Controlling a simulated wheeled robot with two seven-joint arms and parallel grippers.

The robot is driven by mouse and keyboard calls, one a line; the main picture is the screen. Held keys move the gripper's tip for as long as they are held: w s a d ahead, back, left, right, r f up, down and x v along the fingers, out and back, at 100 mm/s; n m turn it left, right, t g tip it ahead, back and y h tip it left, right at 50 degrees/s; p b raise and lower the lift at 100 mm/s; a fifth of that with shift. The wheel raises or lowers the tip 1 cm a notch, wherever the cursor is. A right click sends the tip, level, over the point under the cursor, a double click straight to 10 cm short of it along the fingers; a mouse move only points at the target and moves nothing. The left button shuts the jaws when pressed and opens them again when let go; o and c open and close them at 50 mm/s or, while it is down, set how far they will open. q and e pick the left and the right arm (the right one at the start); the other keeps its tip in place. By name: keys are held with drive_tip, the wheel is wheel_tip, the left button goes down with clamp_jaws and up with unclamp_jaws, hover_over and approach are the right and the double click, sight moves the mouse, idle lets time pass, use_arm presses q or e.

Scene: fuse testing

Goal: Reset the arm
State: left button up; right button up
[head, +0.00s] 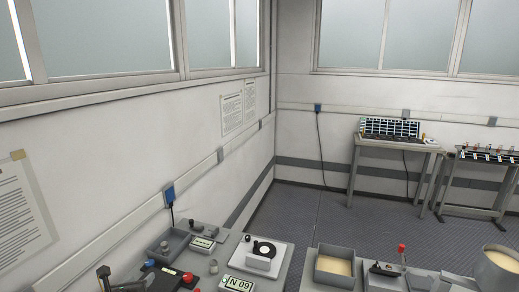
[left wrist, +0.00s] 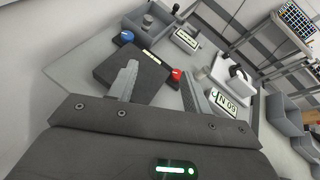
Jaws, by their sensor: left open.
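My left gripper (head: 122,281) shows at the lower left edge of the head view, over the near end of the workbench. In the left wrist view its two grey fingers (left wrist: 158,84) are spread apart with nothing between them. Beyond the fingertips lies a dark flat box (left wrist: 122,66) with a blue knob (left wrist: 127,38) and a red knob (left wrist: 177,73). The gripper appears to be above the bench. My right gripper is not in view.
The bench holds a grey tray (head: 151,249), a white device with a black disc (head: 280,254), an "N 09" label (head: 238,285) and an open box (head: 318,264). A round container (head: 492,272) is at right. Farther tables (head: 354,169) stand across clear floor.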

use_arm(q)
drive_tip(key=s+d+f+n+g, duration=0.2)
drive_tip(key=s+d+f+n, duration=0.2)
drive_tip(key=s+n, duration=0.3)
drive_tip(key=s+d+f+n+g, duration=0.25)
drive_tip(key=s+f+n, duration=0.25)
drive_tip(key=s+n, duration=0.25)
drive_tip(key=s+d+f+n+g, duration=0.1)
drive_tip(key=s+d+n+g, duration=0.15)
drive_tip(key=s+n, duration=0.65)
drive_tip(key=s+d+n+g, duration=0.25)
drive_tip(key=s+n, duration=0.55)
drive_tip(key=s, duration=0.4)
wheel_tip(320, 180, down, 32)
drive_tip(key=s+f+g+b, duration=0.1)
drive_tip(key=s+b, duration=0.1)
drive_tip(key=b, duration=0.4)
drive_tip(key=s+a+f+g+b, duration=0.1)
drive_tip(key=s+a+f+b, duration=0.2)
drive_tip(key=s+f, duration=1.2)
wheel_tip(320, 180, down, 4)
drive_tip(key=shift+s+f+b, duration=0.15)
drive_tip(key=shift+s+b, duration=0.25)
drive_tip(key=shift+b, duration=0.1)
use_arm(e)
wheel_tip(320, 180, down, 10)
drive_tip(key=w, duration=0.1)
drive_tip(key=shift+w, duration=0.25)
